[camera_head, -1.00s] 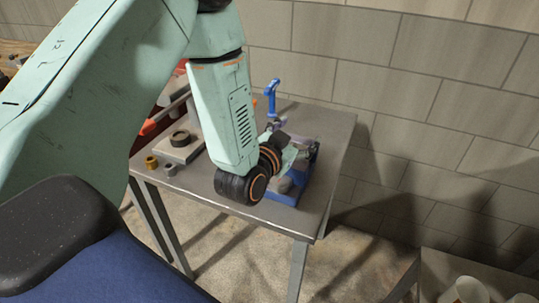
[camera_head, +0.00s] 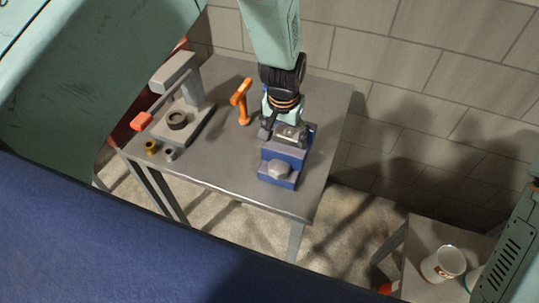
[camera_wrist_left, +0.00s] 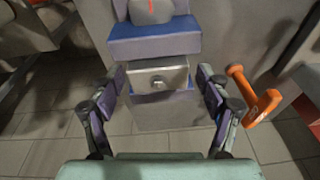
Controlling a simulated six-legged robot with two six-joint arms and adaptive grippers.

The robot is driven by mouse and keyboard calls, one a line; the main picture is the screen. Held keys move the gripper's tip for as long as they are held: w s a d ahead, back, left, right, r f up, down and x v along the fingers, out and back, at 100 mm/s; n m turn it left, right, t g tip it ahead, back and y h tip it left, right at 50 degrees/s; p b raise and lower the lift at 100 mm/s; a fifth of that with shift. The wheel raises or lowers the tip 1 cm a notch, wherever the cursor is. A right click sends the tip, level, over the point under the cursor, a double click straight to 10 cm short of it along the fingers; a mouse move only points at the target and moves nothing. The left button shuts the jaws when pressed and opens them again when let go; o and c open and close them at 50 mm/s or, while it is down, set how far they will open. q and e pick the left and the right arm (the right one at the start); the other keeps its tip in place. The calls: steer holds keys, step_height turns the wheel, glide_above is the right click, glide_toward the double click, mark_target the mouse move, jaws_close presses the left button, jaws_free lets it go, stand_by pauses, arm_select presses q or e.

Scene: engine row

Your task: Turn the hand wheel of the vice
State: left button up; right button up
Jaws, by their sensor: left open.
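The blue vice (camera_head: 283,165) with grey jaws stands near the right side of the grey table. Its grey hand wheel (camera_head: 279,170) faces the near side. In the left wrist view a round grey part with a red mark, seemingly the hand wheel (camera_wrist_left: 150,10), is cut by the top edge. My left gripper (camera_head: 280,130) is over the rear of the vice, pointing down. In the left wrist view its fingers (camera_wrist_left: 160,88) are open on either side of the vice's grey block (camera_wrist_left: 158,76). I cannot tell whether they touch it. My right gripper is out of view.
An orange hammer-like tool (camera_head: 241,101) stands left of the vice and shows in the left wrist view (camera_wrist_left: 254,98). A grey press (camera_head: 182,100) with a red-tipped lever is further left, near small brass and grey pieces. A white mug (camera_head: 443,263) is on another table.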

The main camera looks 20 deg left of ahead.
mark_target(279, 167)
arm_select(q)
steer(key=s+g, duration=0.2)
steer(key=shift+s+d+f+n, duration=0.2)
steer(key=shift+s+n, duration=0.1)
steer(key=shift+s, duration=0.5)
steer(key=shift+s+a+f, duration=0.15)
steer(key=shift+s+f, duration=0.05)
steer(key=f, duration=0.6)
steer(key=shift+d+f, duration=0.2)
steer(key=shift+f, duration=0.15)
steer(key=shift+a+f, duration=0.2)
steer(key=shift+f, duration=0.15)
steer(key=shift+s+r, duration=0.1)
steer(key=shift+d, duration=0.1)
